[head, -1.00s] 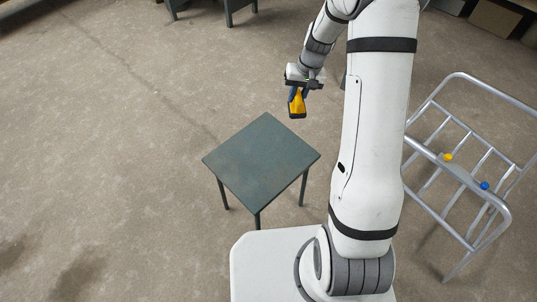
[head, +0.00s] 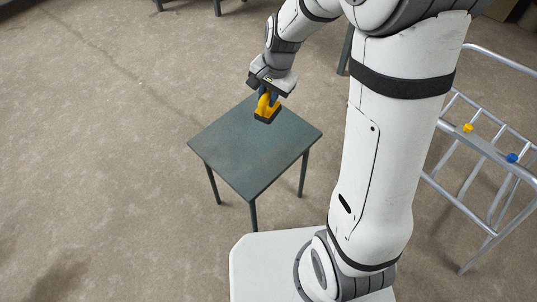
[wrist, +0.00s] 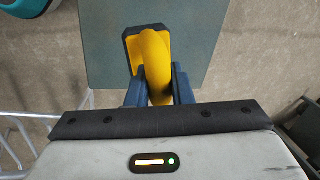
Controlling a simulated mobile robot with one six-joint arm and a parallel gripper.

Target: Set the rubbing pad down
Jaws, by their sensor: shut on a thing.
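The rubbing pad (head: 268,107) has a yellow arched handle and a dark base. My gripper (head: 268,92) is shut on its handle and holds it over the far part of a small dark green table (head: 245,155). In the wrist view the yellow handle (wrist: 154,62) sits between my two blue fingers (wrist: 154,88), with the table top (wrist: 195,40) behind it. I cannot tell whether the pad's base touches the table or hangs a little above it. The underside of the pad is hidden.
The rest of the visible table top is bare. A teal object (wrist: 22,8) shows at the wrist view's top left corner.

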